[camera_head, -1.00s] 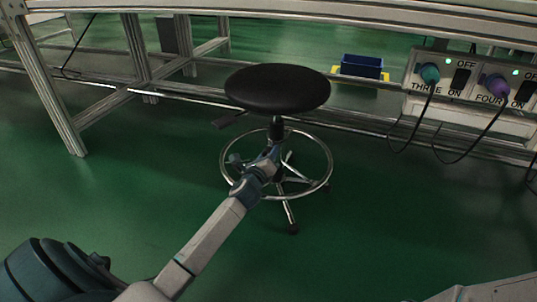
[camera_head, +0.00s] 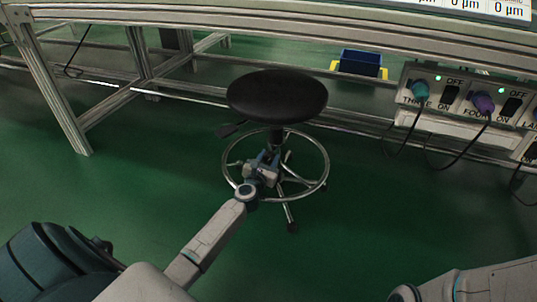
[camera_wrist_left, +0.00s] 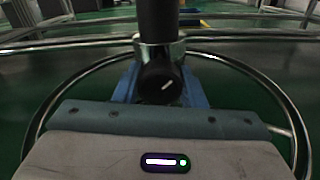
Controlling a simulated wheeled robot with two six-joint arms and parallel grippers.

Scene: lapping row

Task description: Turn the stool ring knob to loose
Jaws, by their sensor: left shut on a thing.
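A stool with a round black seat (camera_head: 277,96) stands on the green floor in the head view. Its chrome foot ring (camera_head: 325,172) circles the column low down. In the left wrist view the black ring knob (camera_wrist_left: 161,84), with a white mark slanting up to the right, sits on the column in front of a chrome collar (camera_wrist_left: 176,52). My left gripper (camera_head: 268,160) reaches in over the ring at the column. Its blue fingers (camera_wrist_left: 160,88) show on both sides of the knob and are shut on it. The fingertips are partly hidden behind the knob. Of my right arm only a link shows.
A long metal-framed bench (camera_head: 200,17) runs behind the stool. A switch panel (camera_head: 455,97) with plugs and hanging cables is at the right. A blue bin (camera_head: 361,63) stands behind. The floor left of the stool is clear.

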